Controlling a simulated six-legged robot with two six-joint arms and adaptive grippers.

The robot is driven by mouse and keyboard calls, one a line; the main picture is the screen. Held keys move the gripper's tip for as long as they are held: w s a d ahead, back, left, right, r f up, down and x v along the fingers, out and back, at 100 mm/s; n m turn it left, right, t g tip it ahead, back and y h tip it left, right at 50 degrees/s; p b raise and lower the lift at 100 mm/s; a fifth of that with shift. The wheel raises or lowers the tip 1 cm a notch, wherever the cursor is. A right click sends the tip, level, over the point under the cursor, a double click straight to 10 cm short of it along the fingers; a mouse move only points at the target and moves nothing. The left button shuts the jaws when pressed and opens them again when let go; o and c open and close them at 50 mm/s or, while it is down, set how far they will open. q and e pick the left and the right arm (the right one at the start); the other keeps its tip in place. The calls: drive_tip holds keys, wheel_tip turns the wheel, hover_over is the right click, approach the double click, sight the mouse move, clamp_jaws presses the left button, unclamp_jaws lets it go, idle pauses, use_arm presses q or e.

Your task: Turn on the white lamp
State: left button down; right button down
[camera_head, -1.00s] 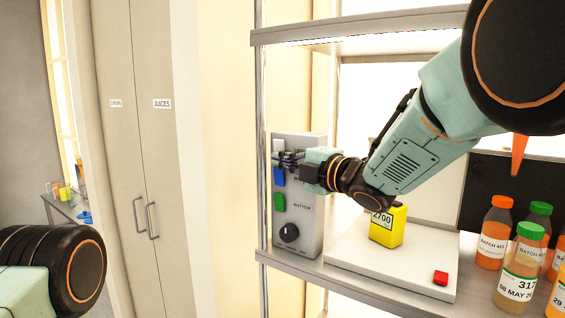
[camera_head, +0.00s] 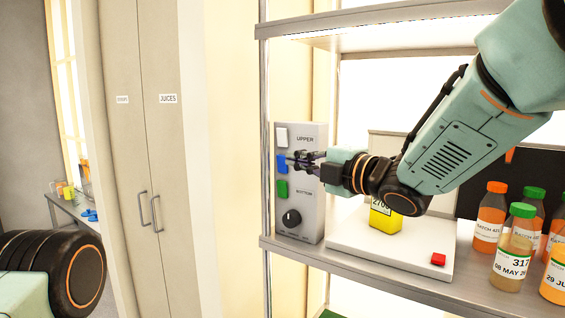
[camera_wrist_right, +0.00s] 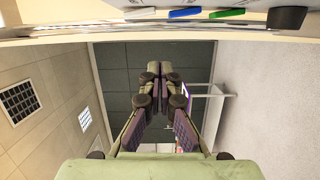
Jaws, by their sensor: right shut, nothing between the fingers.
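A grey control panel (camera_head: 315,190) stands at the left end of the shelf, with a white switch (camera_head: 282,137), a blue switch (camera_head: 282,164), a green switch (camera_head: 282,189) and a dark knob (camera_head: 291,218). The label UPPER is beside the white switch. My right gripper (camera_head: 296,159) is shut and empty, level with the blue switch and below the white one. I cannot tell whether it touches the panel. In the right wrist view the shut fingers (camera_wrist_right: 160,72) point forward, with the white switch (camera_wrist_right: 140,12) at the top edge. My left gripper is out of view.
Right of the panel, a white scale (camera_head: 400,250) with a red button (camera_head: 438,260) carries a yellow box (camera_head: 385,219). Several juice bottles (camera_head: 511,250) stand at the right. A metal post (camera_head: 266,180) and the upper shelf (camera_head: 390,27) frame the space.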

drive_tip(key=v, duration=0.3)
drive_tip(key=shift+s+f+b, duration=0.1)
drive_tip(key=shift+s+b, duration=0.15)
drive_tip(key=shift+b, duration=0.05)
drive_tip(key=shift+d+f, duration=0.1)
drive_tip(key=shift+d, duration=0.1)
